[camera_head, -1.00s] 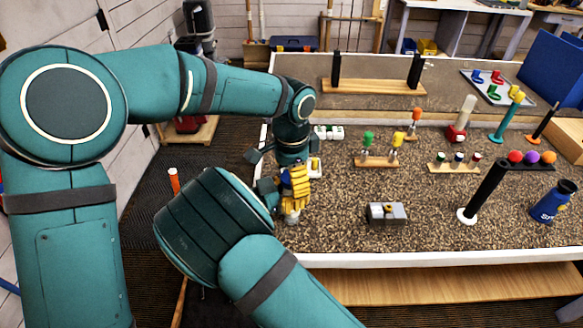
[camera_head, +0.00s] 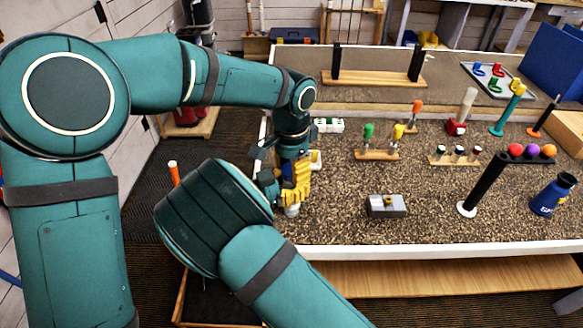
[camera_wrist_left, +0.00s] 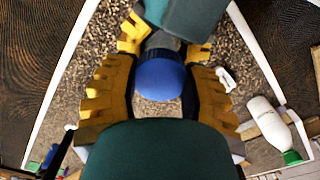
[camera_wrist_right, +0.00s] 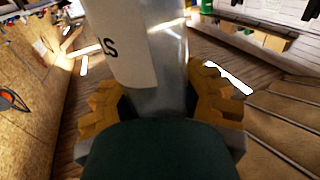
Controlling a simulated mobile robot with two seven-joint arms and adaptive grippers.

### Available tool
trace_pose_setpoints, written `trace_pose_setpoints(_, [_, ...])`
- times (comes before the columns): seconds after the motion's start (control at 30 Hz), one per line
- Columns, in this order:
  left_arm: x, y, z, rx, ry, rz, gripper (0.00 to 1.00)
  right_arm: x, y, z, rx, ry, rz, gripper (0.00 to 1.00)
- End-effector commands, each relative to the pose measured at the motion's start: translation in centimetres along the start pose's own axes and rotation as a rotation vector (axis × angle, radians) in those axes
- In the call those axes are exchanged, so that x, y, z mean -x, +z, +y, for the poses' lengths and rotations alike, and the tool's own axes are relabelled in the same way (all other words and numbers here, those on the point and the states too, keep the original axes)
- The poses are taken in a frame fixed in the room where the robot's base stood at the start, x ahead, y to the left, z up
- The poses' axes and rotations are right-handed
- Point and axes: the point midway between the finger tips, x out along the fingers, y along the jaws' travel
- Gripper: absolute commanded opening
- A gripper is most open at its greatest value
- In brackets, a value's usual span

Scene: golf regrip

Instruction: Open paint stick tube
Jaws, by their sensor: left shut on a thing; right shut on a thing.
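The paint stick tube (camera_wrist_right: 172,75) is a clear grey cylinder with a white label bearing dark letters, seen close in the right wrist view. Its round blue cap (camera_wrist_left: 158,80) faces the left wrist camera. My left gripper (camera_head: 296,165) comes down from above, its yellow fingers on both sides of the cap. My right gripper (camera_wrist_right: 160,100) is shut on the tube's body from the side. In the left wrist view its yellow fingers show just beyond the cap. In the head view the hands hide most of the tube, and a whitish end (camera_head: 292,210) shows below the fingers.
The hands are over the left part of the speckled table (camera_head: 350,232), near its white front edge. A small grey box (camera_head: 387,206) stands to the right. Wooden racks with coloured sticks (camera_head: 377,154), a black post (camera_head: 485,185) and a blue cup (camera_head: 553,195) stand farther right.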

Motion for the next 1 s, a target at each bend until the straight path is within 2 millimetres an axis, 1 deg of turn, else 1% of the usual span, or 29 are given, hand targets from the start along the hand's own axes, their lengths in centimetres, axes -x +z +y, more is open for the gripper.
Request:
trace_pose_setpoints(0.53, [0.1,0.0,0.0,0.000,0.000,0.000,0.02,0.0,0.0,0.0,0.000,0.000,0.000,0.00])
trace_pose_setpoints(1.0, [1.5,0.0,0.0,0.000,-0.001,0.001,0.02,0.0,0.0,0.0,0.000,0.000,0.000,0.00])
